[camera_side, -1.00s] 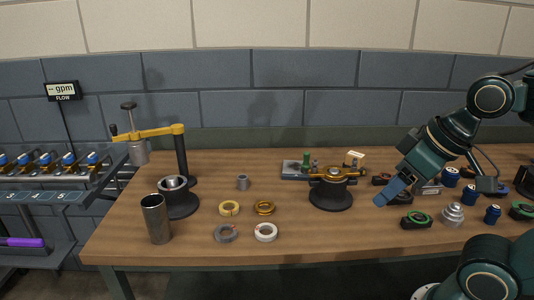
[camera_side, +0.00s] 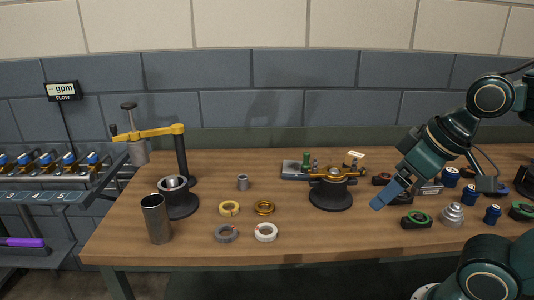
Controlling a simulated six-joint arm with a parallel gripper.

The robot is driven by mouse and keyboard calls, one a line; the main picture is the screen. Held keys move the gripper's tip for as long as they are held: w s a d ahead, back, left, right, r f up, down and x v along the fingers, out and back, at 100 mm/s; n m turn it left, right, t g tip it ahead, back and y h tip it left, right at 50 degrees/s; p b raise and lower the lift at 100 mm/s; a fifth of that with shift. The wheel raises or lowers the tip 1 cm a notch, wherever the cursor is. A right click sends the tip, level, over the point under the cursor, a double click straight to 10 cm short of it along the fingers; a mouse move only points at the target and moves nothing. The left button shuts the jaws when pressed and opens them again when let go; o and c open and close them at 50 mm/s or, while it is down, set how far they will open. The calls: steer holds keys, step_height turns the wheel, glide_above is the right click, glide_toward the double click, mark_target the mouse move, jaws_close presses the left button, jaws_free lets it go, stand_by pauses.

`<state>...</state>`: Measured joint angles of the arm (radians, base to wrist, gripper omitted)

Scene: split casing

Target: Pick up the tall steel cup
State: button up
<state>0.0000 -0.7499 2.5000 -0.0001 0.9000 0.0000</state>
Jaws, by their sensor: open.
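The tall steel cup (camera_side: 156,219) is a plain grey metal cylinder. It stands upright near the front left corner of the wooden bench, with its open mouth upward. My gripper (camera_side: 378,204) has blue fingers and is open. It hangs over the right half of the bench, far to the right of the cup and apart from it. No object shows between the fingers.
A black press stand (camera_side: 181,165) with a yellow arm stands just behind the cup. Several rings lie mid-bench, including a white ring (camera_side: 265,232) and a brass ring (camera_side: 264,208). A black fixture (camera_side: 330,196) stands between gripper and rings. Small blue parts crowd the right.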

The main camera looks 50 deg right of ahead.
steer(key=shift+w+r, duration=0.1)
steer(key=w+a+r+n+y, duration=0.1)
steer(key=w+a+r, duration=0.3)
steer(key=w, duration=0.8)
steer(key=w+a+r+n, duration=0.2)
steer(key=w+a+r, duration=0.15)
steer(key=w, duration=0.85)
steer(key=w+a+f+n, duration=0.1)
steer(key=w+a+f, duration=0.2)
steer(key=w, duration=0.3)
steer(key=w+a+f+n+g, duration=0.1)
steer(key=w+a+f, duration=0.3)
steer(key=w, duration=0.3)
steer(key=w+a+f+y, duration=0.1)
steer(key=w+a+f, duration=0.3)
steer(key=w, duration=0.3)
steer(key=shift+w+a+n+g, duration=0.25)
steer(key=shift+a+n+g, duration=0.15)
steer(key=shift+a, duration=0.25)
steer(key=x, duration=0.8)
steer(key=shift+w+f, duration=0.15)
steer(key=shift+f, duration=0.1)
steer(key=shift+f, duration=0.1)
